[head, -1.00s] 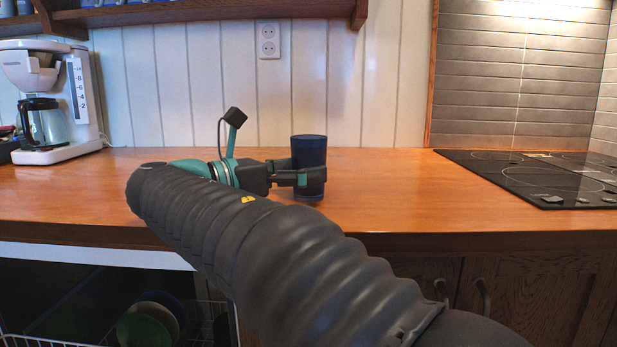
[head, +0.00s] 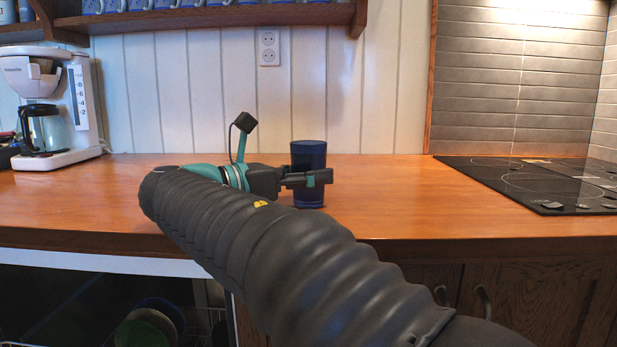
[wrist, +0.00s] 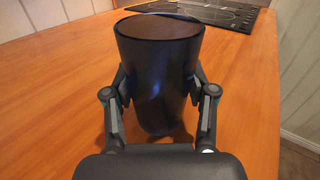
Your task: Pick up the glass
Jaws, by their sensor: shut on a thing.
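The dark blue glass (head: 308,156) stands upright on the wooden counter in the head view. My gripper (head: 312,180) is around it from the left and is shut on its sides. In the wrist view the glass (wrist: 160,70) fills the middle, with a finger of my gripper (wrist: 160,95) pressed on each side. The base of the glass appears at the counter's surface; whether a small gap is there I cannot tell.
The wooden counter (head: 390,200) is clear around the glass. A black cooktop (head: 540,182) lies to the right. A white coffee maker (head: 50,110) stands at the left. A shelf with several mugs (head: 200,18) hangs above.

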